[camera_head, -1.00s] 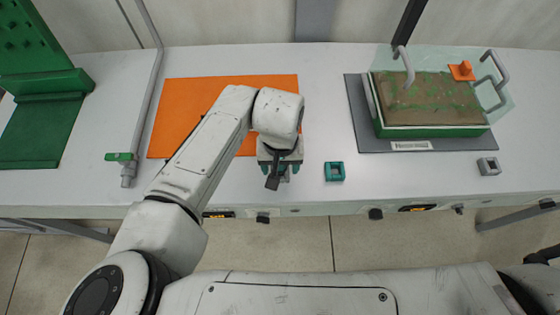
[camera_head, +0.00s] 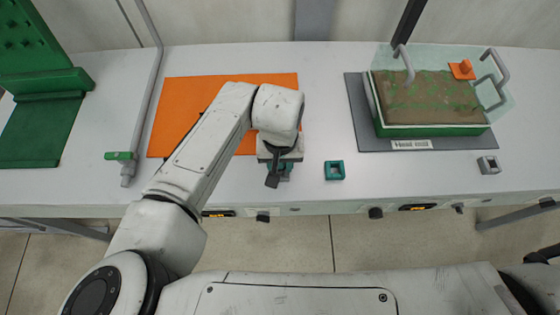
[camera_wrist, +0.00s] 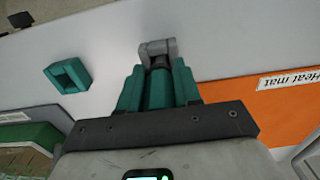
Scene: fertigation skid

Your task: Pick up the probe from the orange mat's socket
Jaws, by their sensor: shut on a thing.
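My gripper (camera_wrist: 158,88) has teal fingers and is shut on the probe (camera_wrist: 160,64), of which only a small dark part shows between the fingertips in the wrist view. The grey socket (camera_wrist: 158,47) is just beyond the fingertips; whether the probe is still seated in it I cannot tell. In the head view my gripper (camera_head: 279,172) is low over the table, near the front right corner of the orange mat (camera_head: 190,100). My wrist hides the socket and probe there. The mat also shows in the wrist view (camera_wrist: 265,115), with a "Heat mat" label.
A teal square holder (camera_head: 335,171) stands just right of my gripper. Farther right, a soil tray (camera_head: 430,130) with a clear cover sits on a dark grey mat (camera_head: 365,125), with another grey socket (camera_head: 488,166) nearby. A green-handled valve (camera_head: 122,157) is at left.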

